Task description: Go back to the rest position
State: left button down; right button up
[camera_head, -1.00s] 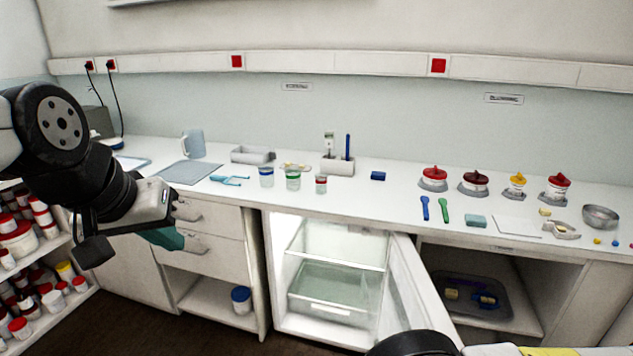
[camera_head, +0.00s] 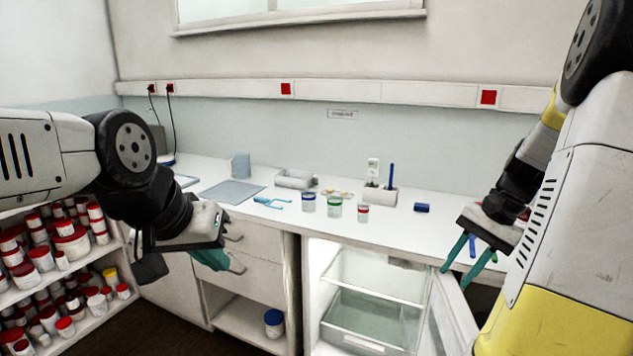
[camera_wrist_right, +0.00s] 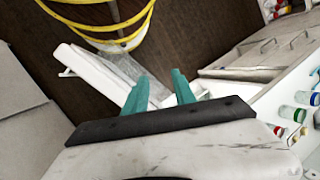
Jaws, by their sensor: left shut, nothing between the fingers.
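My left gripper (camera_head: 212,260) is at the left of the head view, in front of the drawers below the counter. Its teal fingers are together with nothing held. My right gripper (camera_head: 466,264) is at the right of the head view, pointing down in front of the counter edge near the open fridge door (camera_head: 452,312). Its teal fingers are apart and empty. The right wrist view also shows the fingers (camera_wrist_right: 160,92) apart, with the fridge door and floor beyond.
The fridge (camera_head: 370,275) stands open below. A shelf of red-lidded containers (camera_head: 70,245) is at left.

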jog(key=s+a+r+n+t+h, duration=0.1)
jog(key=s+a+r+n+t, duration=0.2)
jog(key=a, duration=0.5)
jog(key=s+a+r+n+t+h, duration=0.1)
jog(key=s+a+r+n+t, duration=0.2)
jog(key=s+a+r+n, duration=0.2)
jog(key=a+r+n, duration=0.1)
jog(key=a+r, duration=0.1)
jog(key=a, duration=0.1)
jog(key=shift+s+a+h, duration=0.3)
jog(key=shift+a, duration=0.05)
jog(key=shift+s, duration=0.1)
